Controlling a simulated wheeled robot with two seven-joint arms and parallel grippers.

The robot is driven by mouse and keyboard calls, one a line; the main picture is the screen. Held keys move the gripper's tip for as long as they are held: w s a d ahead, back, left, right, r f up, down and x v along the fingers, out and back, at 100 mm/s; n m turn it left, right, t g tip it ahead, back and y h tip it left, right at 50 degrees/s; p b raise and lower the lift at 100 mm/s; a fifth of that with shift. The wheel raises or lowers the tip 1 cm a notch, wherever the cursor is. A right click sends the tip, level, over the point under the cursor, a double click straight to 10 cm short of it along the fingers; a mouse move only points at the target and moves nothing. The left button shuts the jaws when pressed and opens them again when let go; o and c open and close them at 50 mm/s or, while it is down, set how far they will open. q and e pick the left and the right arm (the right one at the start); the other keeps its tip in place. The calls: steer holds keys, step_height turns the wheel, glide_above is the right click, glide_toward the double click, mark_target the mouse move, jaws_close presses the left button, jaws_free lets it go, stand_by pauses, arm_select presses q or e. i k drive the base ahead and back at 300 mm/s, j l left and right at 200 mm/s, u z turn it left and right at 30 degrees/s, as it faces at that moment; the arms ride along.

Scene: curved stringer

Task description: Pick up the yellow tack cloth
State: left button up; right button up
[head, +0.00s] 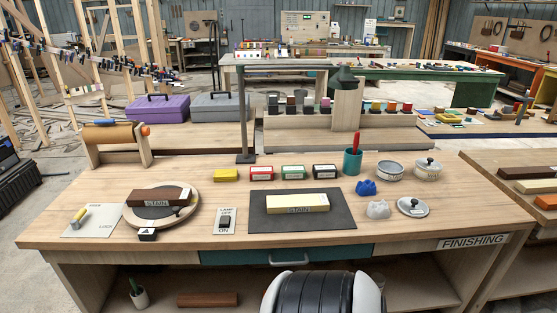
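A small flat yellow piece (225,175), which looks like the yellow tack cloth, lies on the wooden workbench (130,240) left of the middle. It is at the left end of a row with a red, a green and a black-and-white box. The bench around it is bare on its left and front sides. Neither of my grippers shows in the head view.
A dark mat (300,224) with a pale block stands in front, beside a switch plate (225,221). A round turntable (162,216) with a brown block is at left. A lamp post (245,120) rises behind the cloth. Crumpled blue (366,187) and grey (378,209) cloths lie right.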

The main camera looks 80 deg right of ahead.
mark_target(220, 175)
steer(key=z, duration=2)
